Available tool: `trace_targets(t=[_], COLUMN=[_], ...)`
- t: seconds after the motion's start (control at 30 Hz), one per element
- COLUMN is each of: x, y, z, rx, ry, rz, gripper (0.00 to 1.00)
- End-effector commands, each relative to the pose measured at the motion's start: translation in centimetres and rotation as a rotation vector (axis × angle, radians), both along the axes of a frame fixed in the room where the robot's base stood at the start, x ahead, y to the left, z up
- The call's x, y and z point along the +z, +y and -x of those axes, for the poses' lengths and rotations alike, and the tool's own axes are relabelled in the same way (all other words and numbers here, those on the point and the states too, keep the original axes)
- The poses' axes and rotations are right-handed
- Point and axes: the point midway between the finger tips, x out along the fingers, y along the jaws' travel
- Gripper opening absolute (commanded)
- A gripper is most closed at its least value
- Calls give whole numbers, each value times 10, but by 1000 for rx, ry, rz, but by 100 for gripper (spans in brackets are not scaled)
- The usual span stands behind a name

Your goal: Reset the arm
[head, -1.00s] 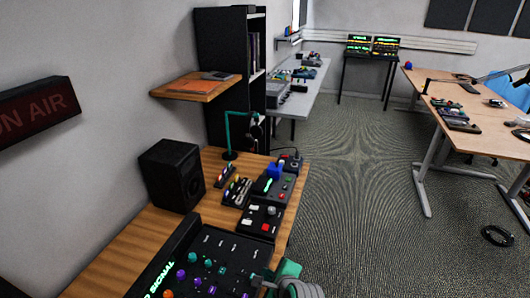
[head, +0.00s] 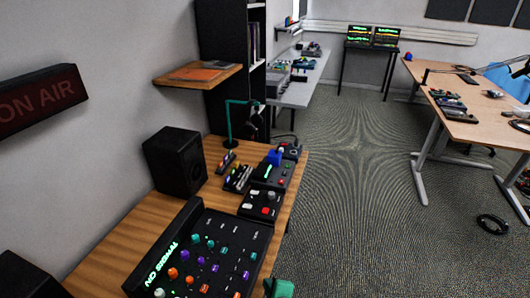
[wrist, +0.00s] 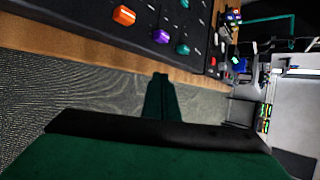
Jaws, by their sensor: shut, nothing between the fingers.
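My gripper shows in the wrist view (wrist: 160,86), its dark green fingers together with nothing between them. It points over the carpet beside the wooden desk's edge. In the head view only a teal part of my arm's end shows at the bottom edge, just right of the mixing console. The black console (head: 205,258), with orange, purple and teal knobs, lies on the wooden desk (head: 112,254). It also shows at the top of the wrist view (wrist: 185,22), apart from the fingers. The rest of my arm is out of the head view.
A black speaker (head: 175,162), a teal lamp stand (head: 230,125) and several small control boxes (head: 260,204) stand on the desk. Carpet (head: 350,200) lies open to the right. A coiled black cable (head: 492,224) lies on the floor near the right-hand table (head: 480,128).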

Motion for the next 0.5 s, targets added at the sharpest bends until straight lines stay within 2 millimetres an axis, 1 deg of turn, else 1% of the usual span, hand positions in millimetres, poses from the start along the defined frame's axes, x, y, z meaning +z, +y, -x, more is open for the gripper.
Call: trace_targets(t=[0.03, 0.2, 0.3, 0.37, 0.5], x=[-10, -34, -44, -48, -53], y=[0, -3, -4, -3, -4], z=[11, 47, 71, 86, 122], rx=[15, 93, 143, 177, 254], ry=[-12, -97, -146, -175, -237], rz=[36, 219, 339, 413, 593], gripper=[0, 0, 0, 0, 0])
